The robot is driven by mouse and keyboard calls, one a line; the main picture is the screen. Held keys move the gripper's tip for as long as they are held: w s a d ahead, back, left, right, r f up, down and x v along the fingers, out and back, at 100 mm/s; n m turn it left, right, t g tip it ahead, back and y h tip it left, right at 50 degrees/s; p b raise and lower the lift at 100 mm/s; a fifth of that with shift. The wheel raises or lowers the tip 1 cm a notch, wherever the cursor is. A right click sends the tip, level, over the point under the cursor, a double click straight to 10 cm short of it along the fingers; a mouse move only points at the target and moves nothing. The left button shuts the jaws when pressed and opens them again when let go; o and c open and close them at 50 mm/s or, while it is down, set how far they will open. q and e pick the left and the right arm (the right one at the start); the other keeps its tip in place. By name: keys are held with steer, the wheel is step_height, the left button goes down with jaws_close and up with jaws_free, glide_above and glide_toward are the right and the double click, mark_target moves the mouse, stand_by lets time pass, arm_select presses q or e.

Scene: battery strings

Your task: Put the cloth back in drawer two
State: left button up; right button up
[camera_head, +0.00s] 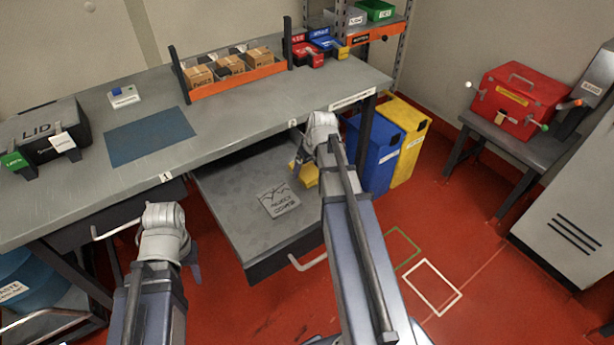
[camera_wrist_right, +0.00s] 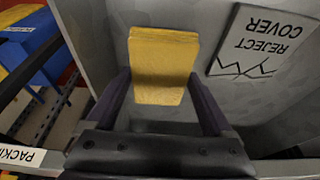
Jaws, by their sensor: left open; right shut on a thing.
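The yellow cloth (camera_head: 306,174) is partly hidden by my right arm in the head view. In the right wrist view my right gripper (camera_wrist_right: 158,92) is shut on the cloth (camera_wrist_right: 162,62), over the grey floor of the open drawer (camera_head: 236,205). I cannot tell whether the cloth touches the drawer floor. The drawer is pulled out beneath the bench, near the bench-edge label 2 (camera_head: 293,123). My left gripper (camera_head: 193,268) is open, mostly hidden behind its wrist, left of the open drawer.
A grey plate marked "reject cover" (camera_wrist_right: 263,42) lies in the drawer. The left drawer (camera_head: 115,222), below label 1, looks closed. Blue (camera_head: 374,153) and yellow (camera_head: 409,140) bins stand right of the drawer. The bench (camera_head: 245,110) holds an orange tray of boxes (camera_head: 236,80) and a black case (camera_head: 45,132).

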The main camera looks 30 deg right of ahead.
arm_select(q)
steer(key=shift+f+b, duration=0.35)
steer(key=shift+f, duration=0.5)
arm_select(e)
steer(key=shift+f, duration=0.8)
steer(key=shift+f, duration=0.2)
steer(key=o, duration=0.9)
arm_select(q)
steer(key=shift+f, duration=0.1)
arm_select(e)
steer(key=shift+r, duration=0.2)
arm_select(q)
step_height(320, 180, up, 12)
steer(key=p, duration=1.1)
steer(key=shift+p, duration=0.3)
arm_select(e)
steer(key=v, duration=1.2)
arm_select(q)
steer(key=shift+f, duration=0.15)
